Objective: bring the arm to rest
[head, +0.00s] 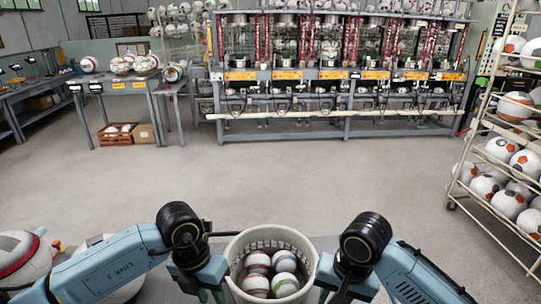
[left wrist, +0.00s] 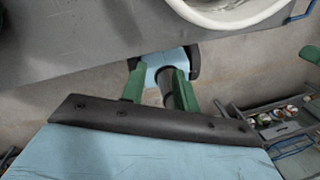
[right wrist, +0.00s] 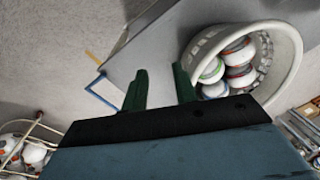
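My left gripper (head: 212,296) hangs just left of a white basket (head: 239,246). In the left wrist view my left gripper (left wrist: 158,72) has its green fingers apart with nothing between them. My right gripper (head: 328,296) is just right of the basket, its fingertips partly cut off by the picture's bottom edge. In the right wrist view my right gripper (right wrist: 160,70) is also open and empty, with the basket (right wrist: 290,38) beyond its right finger. Both arms are bent inward at the front. I cannot tell whether any finger touches the basket.
Several balls (head: 285,261) lie in the basket, on a grey surface (right wrist: 150,62). Large balls (head: 22,258) lie at the lower left. A ball rack (head: 505,165) stands at right, a press machine (head: 335,75) at the back. The middle floor is clear.

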